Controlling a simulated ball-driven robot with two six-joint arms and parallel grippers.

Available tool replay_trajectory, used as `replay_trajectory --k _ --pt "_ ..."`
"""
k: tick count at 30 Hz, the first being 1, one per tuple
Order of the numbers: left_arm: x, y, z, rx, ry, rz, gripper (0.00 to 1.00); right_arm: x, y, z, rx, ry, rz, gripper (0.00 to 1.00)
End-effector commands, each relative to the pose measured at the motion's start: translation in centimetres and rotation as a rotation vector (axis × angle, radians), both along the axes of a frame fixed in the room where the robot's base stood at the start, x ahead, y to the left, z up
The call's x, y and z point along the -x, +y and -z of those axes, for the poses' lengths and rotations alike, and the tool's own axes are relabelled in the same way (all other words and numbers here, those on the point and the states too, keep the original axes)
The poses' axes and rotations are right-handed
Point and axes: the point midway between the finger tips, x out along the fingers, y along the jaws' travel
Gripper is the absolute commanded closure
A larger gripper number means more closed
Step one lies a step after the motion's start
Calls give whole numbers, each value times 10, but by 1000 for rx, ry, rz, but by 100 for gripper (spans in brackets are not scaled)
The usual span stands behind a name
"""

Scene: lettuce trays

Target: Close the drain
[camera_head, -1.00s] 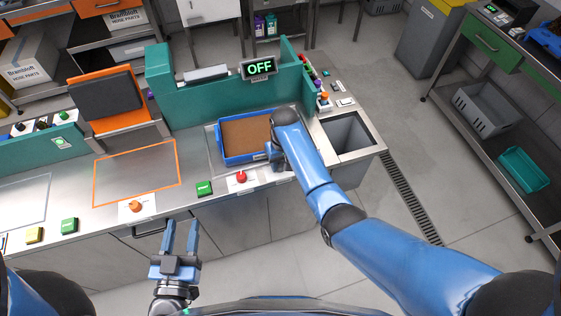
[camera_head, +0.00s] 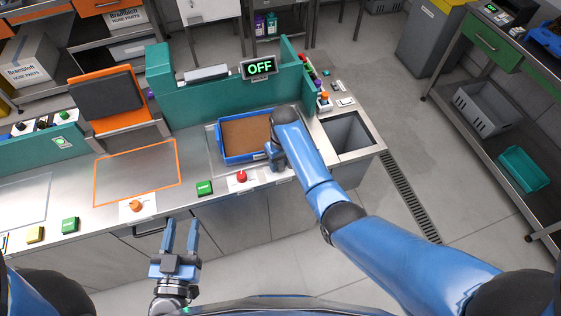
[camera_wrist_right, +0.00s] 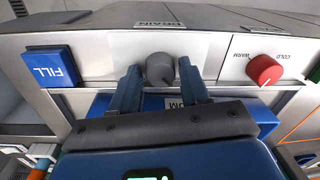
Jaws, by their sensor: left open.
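The grey drain knob (camera_wrist_right: 160,69) sits under the DRAIN label (camera_wrist_right: 160,24) on the panel in the right wrist view. My right gripper (camera_wrist_right: 160,80) has one finger on each side of it, very close; I cannot tell whether they press on it. In the head view my right gripper (camera_head: 277,158) is at the front right corner of the blue tray (camera_head: 227,157), and the knob is hidden there. My left gripper (camera_head: 181,236) is open and empty in front of the counter.
A red cold/warm knob (camera_wrist_right: 264,69) and a blue FILL button (camera_wrist_right: 49,67) flank the drain knob. An OFF display (camera_head: 259,67) stands behind the tray. A green button (camera_head: 204,188) and an orange knob (camera_head: 136,206) are on the counter's front edge.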

Motion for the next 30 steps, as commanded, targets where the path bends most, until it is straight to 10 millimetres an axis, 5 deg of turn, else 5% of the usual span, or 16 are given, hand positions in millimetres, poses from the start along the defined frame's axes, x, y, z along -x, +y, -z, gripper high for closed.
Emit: replay_trajectory --k 11,30 --pt "0 0 1 0 0 0 55 0 -1 -12 0 0 1 54" --pt "0 0 12 0 0 0 55 -3 -5 -102 0 0 1 54"
